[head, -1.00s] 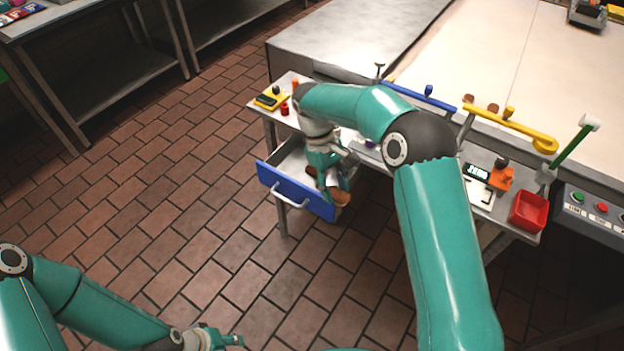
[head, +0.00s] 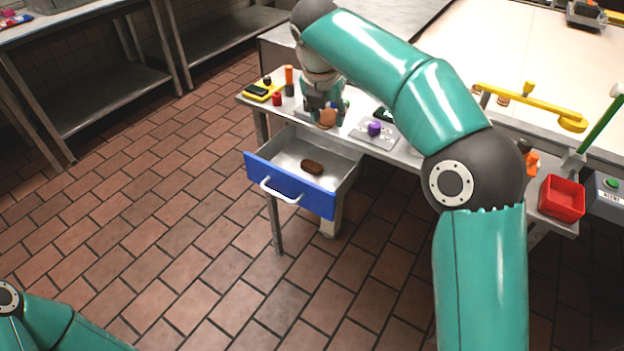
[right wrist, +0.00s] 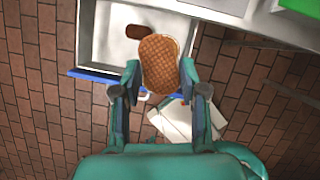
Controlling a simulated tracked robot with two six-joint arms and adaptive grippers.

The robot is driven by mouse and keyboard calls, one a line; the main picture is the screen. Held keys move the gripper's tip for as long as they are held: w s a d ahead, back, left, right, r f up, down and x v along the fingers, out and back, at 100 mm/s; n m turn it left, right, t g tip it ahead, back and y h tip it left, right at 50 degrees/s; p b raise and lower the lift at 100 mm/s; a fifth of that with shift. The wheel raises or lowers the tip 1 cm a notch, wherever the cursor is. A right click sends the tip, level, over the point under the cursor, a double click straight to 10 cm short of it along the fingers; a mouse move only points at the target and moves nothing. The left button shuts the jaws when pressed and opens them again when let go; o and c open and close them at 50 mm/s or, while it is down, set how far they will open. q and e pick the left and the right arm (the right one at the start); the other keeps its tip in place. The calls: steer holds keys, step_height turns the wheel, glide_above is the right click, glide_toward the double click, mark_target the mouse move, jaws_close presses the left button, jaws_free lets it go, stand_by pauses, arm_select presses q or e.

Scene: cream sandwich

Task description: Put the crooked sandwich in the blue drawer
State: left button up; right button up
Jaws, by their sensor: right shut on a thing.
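My right gripper (head: 325,118) is shut on a tan, waffle-patterned sandwich (head: 328,119), raised above the drawer. In the right wrist view the sandwich (right wrist: 160,65) sits between the fingertips, tilted, with a pale edge at its right side. The blue drawer (head: 290,187) is pulled open, with a white handle on its front. A dark brown oblong piece (head: 312,167) lies inside on the drawer floor; it also shows in the right wrist view (right wrist: 137,31). My left gripper is out of view; only part of its arm shows at the lower left.
A red bin (head: 561,200) stands at the table's right. Brick floor in front of the drawer is clear.

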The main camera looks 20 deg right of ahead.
steer(key=b, duration=0.4)
glide_above(325, 185)
steer(key=s, duration=0.1)
steer(key=f, duration=1.4)
steer(key=shift+a+f, duration=0.3)
steer(key=shift+f, duration=0.1)
steer(key=shift+f+b, duration=0.5)
steer(key=shift+f, duration=1.9)
steer(key=o, duration=0.5)
steer(key=p+v, duration=0.1)
steer(key=v, duration=1.1)
steer(key=shift+p, duration=0.4)
